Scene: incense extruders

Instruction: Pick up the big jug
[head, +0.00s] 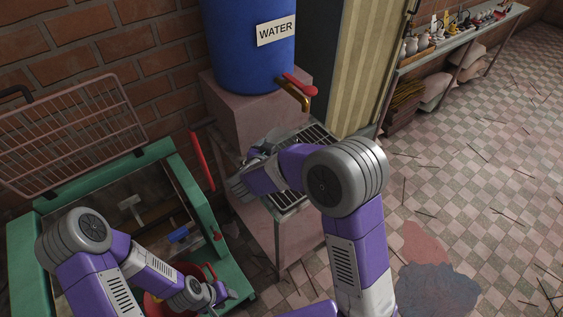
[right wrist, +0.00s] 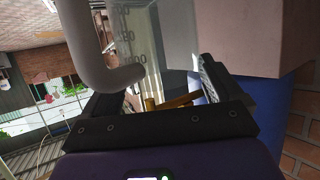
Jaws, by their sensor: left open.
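The big jug (right wrist: 125,25) shows in the right wrist view as a clear, grey-tinted body with volume marks and a thick grey handle (right wrist: 98,50). My right gripper (right wrist: 155,95) is open, its two fingers wide apart, with the lower end of the handle close to the gap. I cannot tell whether they touch. In the head view my right gripper (head: 258,150) is over the metal grate (head: 316,134) below the tap, and the jug is not clear there, largely hidden by my arm. My left gripper (head: 218,294) is open at the lower left, beside a red bowl (head: 158,306).
A blue water barrel (head: 235,55) with a brass tap (head: 293,92) and red lever stands on a pink block (head: 228,105). A green machine (head: 160,150) with a raised mesh guard (head: 70,135) is left. Sticks and stains mark the tiled floor at right.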

